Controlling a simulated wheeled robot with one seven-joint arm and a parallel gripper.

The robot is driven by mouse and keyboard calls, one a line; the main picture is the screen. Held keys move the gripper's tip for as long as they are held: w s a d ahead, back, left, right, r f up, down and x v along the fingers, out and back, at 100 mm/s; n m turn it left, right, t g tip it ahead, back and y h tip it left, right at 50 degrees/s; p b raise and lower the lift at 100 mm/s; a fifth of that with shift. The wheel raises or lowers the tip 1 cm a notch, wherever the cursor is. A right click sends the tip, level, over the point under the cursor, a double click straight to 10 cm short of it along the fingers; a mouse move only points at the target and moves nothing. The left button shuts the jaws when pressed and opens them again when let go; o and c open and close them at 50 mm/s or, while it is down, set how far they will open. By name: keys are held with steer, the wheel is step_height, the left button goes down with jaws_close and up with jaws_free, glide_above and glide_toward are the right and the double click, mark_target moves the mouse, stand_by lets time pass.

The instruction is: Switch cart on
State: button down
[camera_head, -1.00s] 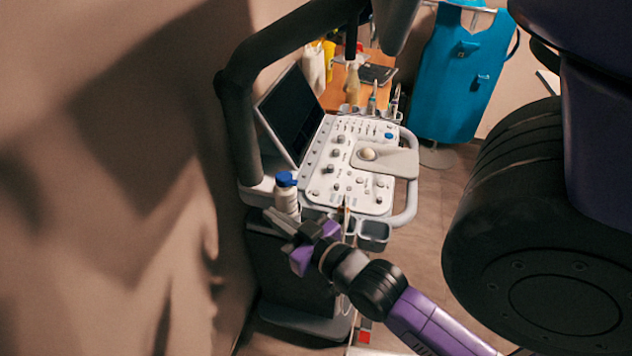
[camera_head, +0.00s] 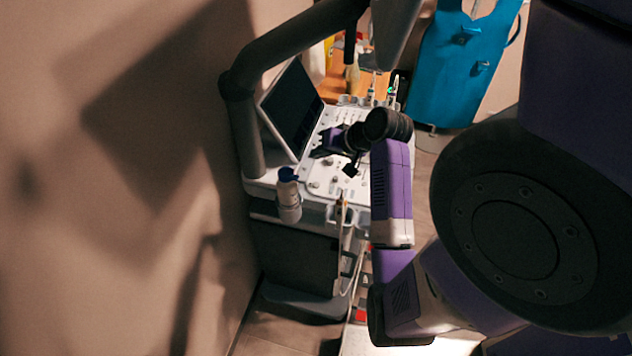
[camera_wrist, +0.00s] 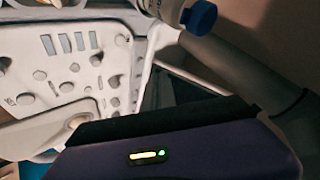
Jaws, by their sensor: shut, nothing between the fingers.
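The cart (camera_head: 262,188) is a white and grey console on a dark base, with a tilted dark screen (camera_head: 291,108) and a panel of knobs and buttons (camera_head: 318,178). My gripper (camera_head: 350,168) is over the middle of the panel in the head view, its dark fingers shut and empty. I cannot tell whether it touches the panel. My arm and wrist hide the panel's right side, including the blue button seen there earlier. The wrist view shows the panel (camera_wrist: 60,72) with knobs and grey-blue keys; no fingertips are clear there. The screen looks dark.
A white bottle with a blue cap (camera_head: 289,197) stands at the cart's front left corner; it also shows in the wrist view (camera_wrist: 200,17). A thick dark support arm (camera_head: 290,40) rises over the screen. A blue apron (camera_head: 465,65) hangs behind. The wall is close on the left.

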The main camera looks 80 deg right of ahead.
steer(key=shift+f, duration=0.1)
stand_by(0.3)
steer(key=b, duration=0.7)
glide_above(319, 186)
step_height(319, 186, down, 6)
steer(key=shift+f, duration=0.1)
steer(key=shift+f+b, duration=0.8)
steer(key=shift+f, duration=0.4)
steer(key=shift+f, duration=0.1)
stand_by(0.7)
steer(key=shift+f, duration=0.35)
steer(key=shift+f, duration=0.4)
stand_by(0.5)
stand_by(0.4)
steer(key=shift+r+p, duration=0.9)
steer(key=shift+p, duration=0.2)
